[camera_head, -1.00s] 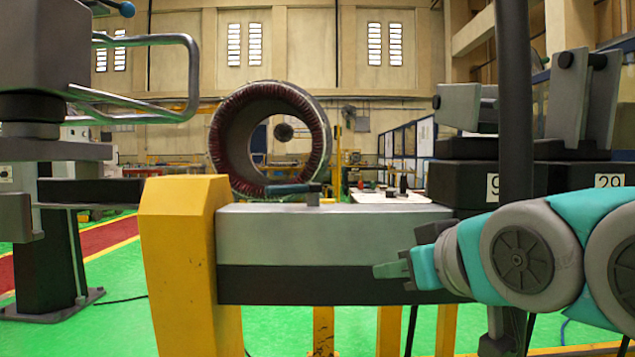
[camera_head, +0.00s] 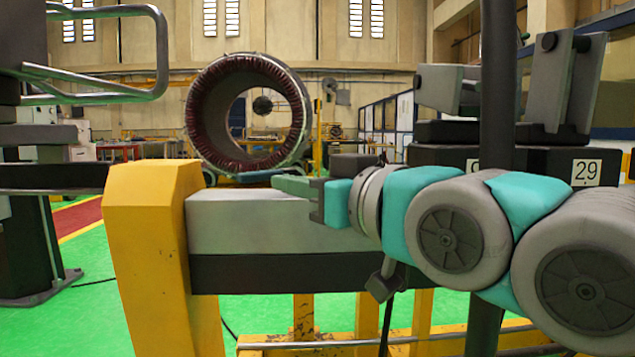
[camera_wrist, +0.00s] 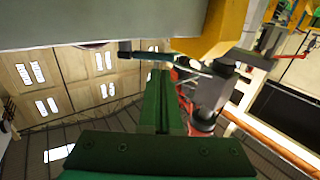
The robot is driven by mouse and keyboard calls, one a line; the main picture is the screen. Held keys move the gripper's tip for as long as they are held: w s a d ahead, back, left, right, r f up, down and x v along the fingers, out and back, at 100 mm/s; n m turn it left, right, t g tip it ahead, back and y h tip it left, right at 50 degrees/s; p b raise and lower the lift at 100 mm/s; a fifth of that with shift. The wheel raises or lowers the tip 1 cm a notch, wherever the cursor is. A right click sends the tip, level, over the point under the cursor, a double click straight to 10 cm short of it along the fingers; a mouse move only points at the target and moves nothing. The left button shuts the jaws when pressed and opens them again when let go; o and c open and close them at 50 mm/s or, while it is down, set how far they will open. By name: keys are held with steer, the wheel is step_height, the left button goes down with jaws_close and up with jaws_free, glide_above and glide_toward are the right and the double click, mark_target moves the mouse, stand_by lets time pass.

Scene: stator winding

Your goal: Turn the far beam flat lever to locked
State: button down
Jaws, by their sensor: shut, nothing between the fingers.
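The grey-topped beam (camera_head: 290,228) runs sideways from a yellow end post (camera_head: 150,250). A flat lever with a blue handle (camera_head: 252,177) lies low along the beam's top, in front of the stator ring; its right part is hidden behind my gripper. My gripper (camera_head: 276,185) has green fingers pointing left at about the height of the beam's top, just right of the lever. In the wrist view the fingers (camera_wrist: 160,75) are together and empty. The dark lever (camera_wrist: 143,54) sticks out beneath the beam's edge there, just beyond the fingertips. I cannot tell whether they touch.
The stator ring (camera_head: 248,112) stands behind the beam. A dark vertical post (camera_head: 497,90) and blocks with a number 29 plate (camera_head: 586,172) stand at the right. A grey machine with a bent tube rail (camera_head: 110,92) is at the left.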

mark_target(249, 181)
steer(key=shift+p+x, duration=0.3)
steer(key=shift+x, duration=2.4)
steer(key=shift+a+f+h, duration=0.1)
steer(key=shift+h, duration=0.2)
steer(key=shift+w+a+m+t+h+b, duration=0.2)
steer(key=shift+a+m+t+h, duration=0.2)
steer(key=shift+m+t+h, duration=0.35)
steer(key=shift+w+a+m+t+h+b, duration=0.15)
steer(key=shift+a+m+t+h, duration=0.35)
steer(key=shift+m+h, duration=0.4)
steer(key=shift+w+a+b, duration=0.1)
steer(key=shift+w+b, duration=0.05)
steer(key=shift+b, duration=0.15)
steer(key=shift+w+a+f+b, duration=0.1)
steer(key=shift+w+a+b, duration=0.35)
steer(key=shift+b, duration=0.15)
steer(key=shift+w+a+b, duration=0.3)
steer(key=shift+a+b, duration=0.05)
steer(key=shift+b, duration=0.1)
